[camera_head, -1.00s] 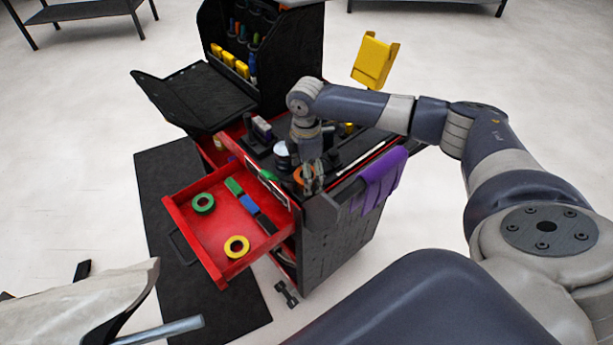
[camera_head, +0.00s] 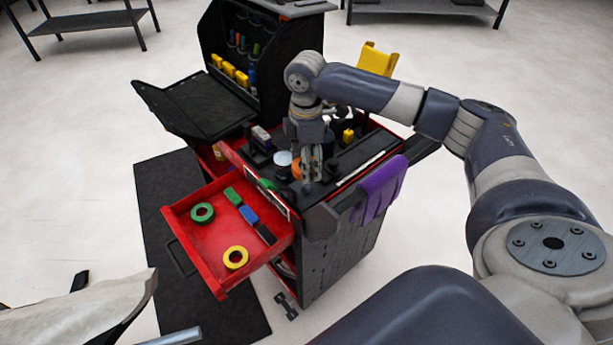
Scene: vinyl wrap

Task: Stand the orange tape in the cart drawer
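The orange tape (camera_head: 297,170) is at the front part of the cart top, mostly hidden behind my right gripper (camera_head: 312,178). The gripper points down, and its fingers overlap the tape's right side in the view. I cannot tell whether the fingers grip the tape or are only beside it. The red cart drawer (camera_head: 185,240) is pulled out to the left. A green tape (camera_head: 202,212) lies flat at its back left, and a yellow tape (camera_head: 235,257) lies flat near its front corner. My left gripper is not in view.
Green, blue and black blocks (camera_head: 249,214) lie in a row in the drawer. A white-topped can (camera_head: 284,160) stands left of my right gripper. A purple cloth (camera_head: 380,188) hangs over the cart's right side.

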